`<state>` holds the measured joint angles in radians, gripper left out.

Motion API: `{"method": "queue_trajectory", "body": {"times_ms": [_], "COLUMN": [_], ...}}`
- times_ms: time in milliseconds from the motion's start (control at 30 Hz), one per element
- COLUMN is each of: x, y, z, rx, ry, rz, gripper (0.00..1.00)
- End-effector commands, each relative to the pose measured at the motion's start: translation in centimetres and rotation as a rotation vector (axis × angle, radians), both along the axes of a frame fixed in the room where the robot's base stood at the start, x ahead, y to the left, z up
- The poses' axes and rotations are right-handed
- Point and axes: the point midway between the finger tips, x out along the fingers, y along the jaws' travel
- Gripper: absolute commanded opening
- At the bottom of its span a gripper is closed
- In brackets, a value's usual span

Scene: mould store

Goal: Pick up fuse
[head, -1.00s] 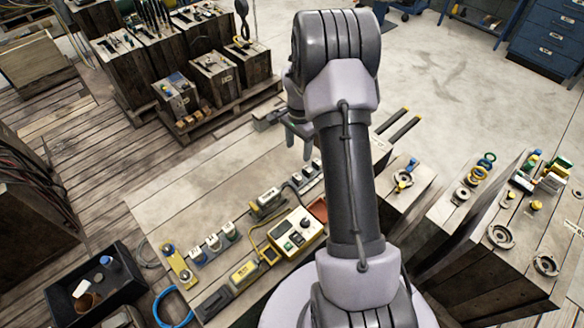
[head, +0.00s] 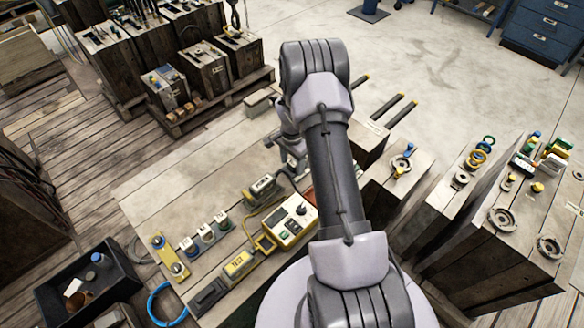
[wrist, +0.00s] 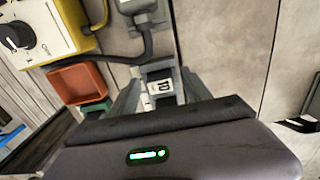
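A grey block with a white label, which looks like the fuse (wrist: 160,85), lies between the two fingers of my gripper (wrist: 160,92) in the wrist view. The fingers are apart, one on each side of it, with narrow gaps; I cannot see clear contact. In the head view my gripper (head: 284,158) is low over the bench top, beyond the yellow tester. The fuse is hidden there by the gripper and arm.
The yellow tester (head: 291,222) stands close by; an orange-red tray (wrist: 78,83) is near the gripper. Several white-topped blocks (head: 206,233) stand in a row at left. A black bin (head: 85,285) is on the floor. The bench's left-back part is clear.

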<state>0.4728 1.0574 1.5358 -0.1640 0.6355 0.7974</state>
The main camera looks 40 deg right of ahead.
Motion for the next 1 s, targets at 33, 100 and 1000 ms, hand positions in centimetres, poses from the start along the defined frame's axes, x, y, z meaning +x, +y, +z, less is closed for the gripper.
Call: {"method": "queue_trajectory", "body": {"times_ms": [33,100,1000], "x": [0.0,0.0,-0.9], "y": [0.0,0.0,1.5], "z": [0.0,0.0,9.5], "rx": [0.000,0.000,0.001], "ry": [0.000,0.000,0.001], "rz": [0.000,0.000,0.024], "gripper": [0.46,0.33,0.00]}}
